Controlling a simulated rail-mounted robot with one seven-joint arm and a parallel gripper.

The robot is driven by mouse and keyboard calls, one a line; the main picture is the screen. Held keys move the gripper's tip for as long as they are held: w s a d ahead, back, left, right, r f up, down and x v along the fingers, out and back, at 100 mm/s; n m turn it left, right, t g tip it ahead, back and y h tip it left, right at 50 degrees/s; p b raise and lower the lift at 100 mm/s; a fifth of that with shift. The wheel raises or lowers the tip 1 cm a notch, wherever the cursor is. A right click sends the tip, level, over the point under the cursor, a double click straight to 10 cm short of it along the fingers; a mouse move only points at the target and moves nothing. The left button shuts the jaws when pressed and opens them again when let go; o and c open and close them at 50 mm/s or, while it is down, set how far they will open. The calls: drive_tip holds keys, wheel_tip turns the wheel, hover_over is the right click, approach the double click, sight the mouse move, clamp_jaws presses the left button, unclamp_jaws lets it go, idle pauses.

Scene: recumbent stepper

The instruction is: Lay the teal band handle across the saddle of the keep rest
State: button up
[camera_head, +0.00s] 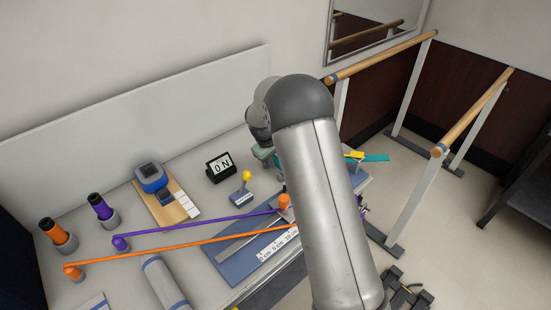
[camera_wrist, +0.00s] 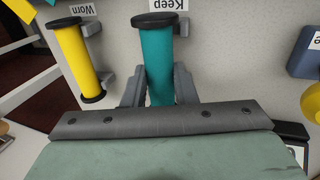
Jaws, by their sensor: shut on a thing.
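The teal band handle (camera_wrist: 156,45), a cylinder with a black end cap, runs away from my gripper (camera_wrist: 158,88) in the wrist view. The two grey fingers are shut on its near part, one on each side. A grey bracket of the keep rest (camera_wrist: 184,28) shows right beside the handle, by the "Keep" label (camera_wrist: 168,5). The handle lines up with this rest, but I cannot tell whether it touches the saddle.
A yellow handle (camera_wrist: 75,55) lies at the "Worn" rest (camera_wrist: 92,28), close left of the teal one. Purple (camera_head: 200,229) and orange (camera_head: 180,250) bands stretch across the table to the left. A yellow-knobbed block (camera_head: 242,194) and a display (camera_head: 220,167) stand behind.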

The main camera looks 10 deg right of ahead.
drive_tip(key=shift+f+b, duration=0.45)
drive_tip(key=shift+f, duration=0.15)
drive_tip(key=o, duration=1)
drive_tip(key=shift+r, duration=0.1)
drive_tip(key=v, duration=1.3)
drive_tip(key=s+d+r+m+y, duration=0.1)
drive_tip(key=s+r+m, duration=0.1)
drive_tip(key=s, duration=0.7)
drive_tip(key=s+d+r+m+y, duration=0.1)
drive_tip(key=s+d+r, duration=0.15)
drive_tip(key=s, duration=0.65)
drive_tip(key=s+f+m, duration=0.1)
drive_tip(key=s, duration=0.5)
drive_tip(key=s+f+m+g, duration=0.1)
drive_tip(key=s, duration=0.5)
drive_tip(key=s+f+m+y, duration=0.1)
drive_tip(key=s, duration=0.6)
drive_tip(key=shift+a+f, duration=0.15)
drive_tip(key=shift+a, duration=0.2)
